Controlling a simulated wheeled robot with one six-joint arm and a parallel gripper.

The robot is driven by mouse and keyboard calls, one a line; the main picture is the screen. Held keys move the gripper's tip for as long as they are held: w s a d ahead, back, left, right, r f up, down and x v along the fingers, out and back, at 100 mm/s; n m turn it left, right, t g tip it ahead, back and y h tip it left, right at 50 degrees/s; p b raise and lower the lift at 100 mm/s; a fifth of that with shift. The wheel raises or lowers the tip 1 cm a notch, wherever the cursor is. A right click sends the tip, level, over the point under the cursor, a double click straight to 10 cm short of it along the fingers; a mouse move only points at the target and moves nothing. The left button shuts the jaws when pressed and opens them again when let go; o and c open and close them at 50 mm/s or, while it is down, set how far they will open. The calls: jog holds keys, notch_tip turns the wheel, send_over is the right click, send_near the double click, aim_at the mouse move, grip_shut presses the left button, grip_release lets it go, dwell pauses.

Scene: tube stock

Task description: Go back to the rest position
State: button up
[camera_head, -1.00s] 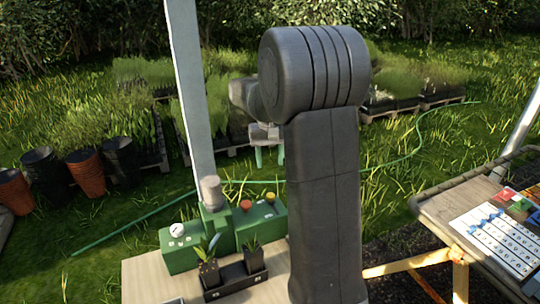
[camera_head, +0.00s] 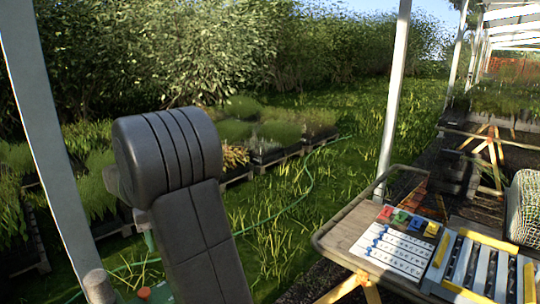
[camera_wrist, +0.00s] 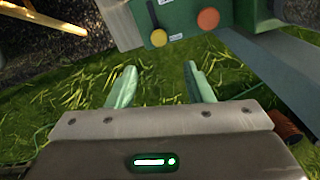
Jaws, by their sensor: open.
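My gripper (camera_wrist: 160,86) shows in the wrist view with its two pale green fingers apart and nothing between them. Grass lies beyond the fingertips. A green control box (camera_wrist: 178,20) with a yellow and an orange button is just above the fingers in that view, apart from them. In the head view my dark arm stands at the left and hides what is behind it; the gripper itself cannot be made out there.
A wooden cart (camera_head: 345,240) at the right carries a white chart (camera_head: 398,249) and coloured blocks (camera_head: 408,220). A rack with yellow bars (camera_head: 487,268) is beside it. White posts (camera_head: 396,100) stand nearby. A green hose (camera_head: 300,195) crosses the grass, and plant trays (camera_head: 275,150) lie behind.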

notch_tip(320, 180, down, 11)
jog(key=shift+f+p, duration=0.2)
jog(key=shift+p, duration=0.35)
jog(key=shift+s+d+r, duration=0.15)
jog(key=shift+s+d, duration=0.55)
jog(key=shift+d, duration=0.15)
jog(key=shift+a, duration=0.1)
